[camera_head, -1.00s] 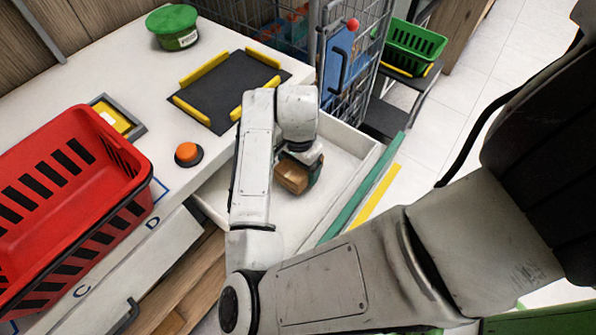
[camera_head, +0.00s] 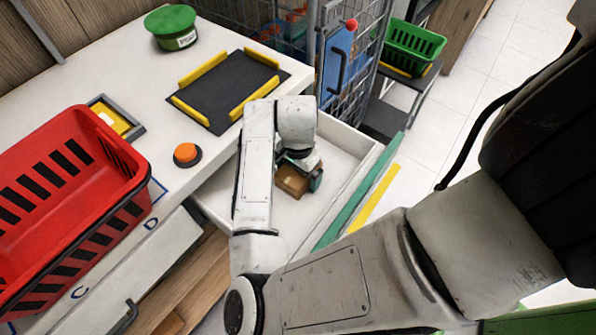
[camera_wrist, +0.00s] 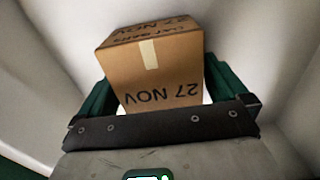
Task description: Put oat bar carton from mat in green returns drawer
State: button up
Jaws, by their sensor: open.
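The oat bar carton (camera_head: 292,181) is a small brown box inside the open green-fronted drawer (camera_head: 345,150). In the wrist view the carton (camera_wrist: 152,72) shows tape and "27 NOV" print, and sits between the fingers of my gripper (camera_wrist: 155,95). The gripper is open, with green fingers on either side of the carton. In the head view my gripper (camera_head: 300,172) is down inside the drawer, partly hidden by my arm. I cannot tell whether the carton rests on the drawer floor. The black mat (camera_head: 228,92) with yellow edge strips is empty.
A red basket (camera_head: 70,200) stands at the left of the counter. An orange button (camera_head: 187,153), a yellow framed tray (camera_head: 116,118) and a green-lidded tub (camera_head: 173,28) are also on the counter. A wire cage (camera_head: 345,60) and a green basket (camera_head: 412,47) stand behind the drawer.

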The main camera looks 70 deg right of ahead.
notch_tip(320, 180, up, 12)
jog(key=shift+p, duration=0.45)
jog(key=shift+r, duration=0.1)
